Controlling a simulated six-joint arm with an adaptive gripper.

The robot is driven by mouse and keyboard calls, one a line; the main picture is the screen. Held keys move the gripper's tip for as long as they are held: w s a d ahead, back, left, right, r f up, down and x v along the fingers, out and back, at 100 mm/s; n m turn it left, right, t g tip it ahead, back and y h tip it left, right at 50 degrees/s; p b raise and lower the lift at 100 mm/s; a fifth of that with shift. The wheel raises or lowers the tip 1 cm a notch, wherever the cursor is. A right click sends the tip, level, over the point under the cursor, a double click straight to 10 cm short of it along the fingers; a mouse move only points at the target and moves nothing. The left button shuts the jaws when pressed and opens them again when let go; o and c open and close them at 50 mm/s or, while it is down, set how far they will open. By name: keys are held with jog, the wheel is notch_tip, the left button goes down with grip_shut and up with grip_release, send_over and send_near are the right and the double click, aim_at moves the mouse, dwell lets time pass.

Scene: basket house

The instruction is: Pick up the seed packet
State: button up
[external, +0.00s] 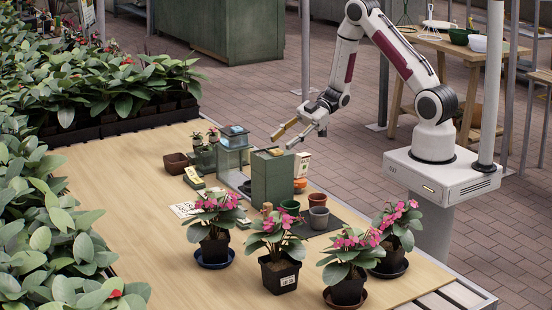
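A small upright white packet with an orange-brown mark (302,164) stands behind the right side of the dark green box; it looks like a seed packet, but its print is too small to read. A flat yellow and dark item (194,176) lies at the left of the group, and I cannot tell whether it is a packet too. My gripper (281,142) is in the air above and behind the green box, pointing left and down. Its two fingers are spread apart with nothing between them. It is apart from the white packet.
The dark green box (272,180) stands mid-table beside a glass-sided case (233,157). Small pots (319,217) and several pink-flowered plants (278,263) stand in front. A brown pot (175,163) is at left. The wooden table (130,190) is bare on its left side.

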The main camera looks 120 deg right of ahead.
jog(key=s+a+f+t+y, duration=0.1)
jog(key=s+a+t+y, duration=0.1)
jog(key=s, duration=0.3)
jog(key=n+y, duration=0.1)
jog(key=y, duration=0.1)
send_near(296, 169)
jog(key=shift+s+r+t, duration=0.2)
jog(key=shift+r+t, duration=0.05)
jog(key=shift+t, duration=0.15)
jog(key=shift+w+a, duration=0.1)
jog(key=shift+x, duration=1.15)
jog(key=shift+w+f, duration=0.1)
jog(key=shift+w+a+f, duration=0.25)
jog(key=shift+w+a, duration=0.05)
jog(key=shift+w, duration=0.4)
jog(key=shift+w+a+f, duration=0.25)
jog(key=shift+w+a, duration=0.05)
jog(key=shift+w, duration=0.4)
jog(key=shift+x, duration=1)
grip_shut()
